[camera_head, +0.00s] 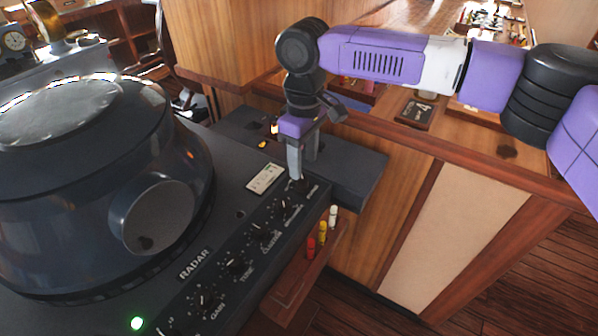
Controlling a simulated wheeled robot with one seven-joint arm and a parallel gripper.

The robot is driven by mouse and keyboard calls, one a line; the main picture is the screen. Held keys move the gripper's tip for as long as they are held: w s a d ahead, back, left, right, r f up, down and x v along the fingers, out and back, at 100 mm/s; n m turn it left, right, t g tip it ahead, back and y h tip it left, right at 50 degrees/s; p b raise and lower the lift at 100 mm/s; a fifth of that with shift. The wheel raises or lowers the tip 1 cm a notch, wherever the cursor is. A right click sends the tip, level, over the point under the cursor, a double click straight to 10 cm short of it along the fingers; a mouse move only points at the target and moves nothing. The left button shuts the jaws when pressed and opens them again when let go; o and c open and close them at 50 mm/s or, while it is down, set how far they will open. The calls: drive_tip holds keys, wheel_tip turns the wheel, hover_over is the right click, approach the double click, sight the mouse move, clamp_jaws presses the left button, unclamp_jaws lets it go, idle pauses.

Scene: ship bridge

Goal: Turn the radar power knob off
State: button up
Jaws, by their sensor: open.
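The dark radar console (185,292) fills the lower left, with the word RADAR on its top. A row of black knobs runs along its sloping panel, including one by the GAIN label (208,297) and one by TUNE (236,266). A green light (137,323) is lit at the near end. I cannot read which knob is the power knob. My gripper (302,172) points down at the panel's far end, its two grey fingers apart. The fingertips are close to the farthest knob (299,186), which they partly hide; I cannot tell whether they touch it.
A large round radar hood (90,190) rises left of the panel. A small rack with red, yellow and white markers (322,232) hangs on the panel's right side. Wooden cabinets (395,215) with a ledge stand behind. Open floor (530,260) lies at right.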

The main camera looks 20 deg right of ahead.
sight(303, 179)
drive_tip(key=shift+f+p, duration=0.35)
drive_tip(key=shift+f, duration=2.25)
clamp_jaws()
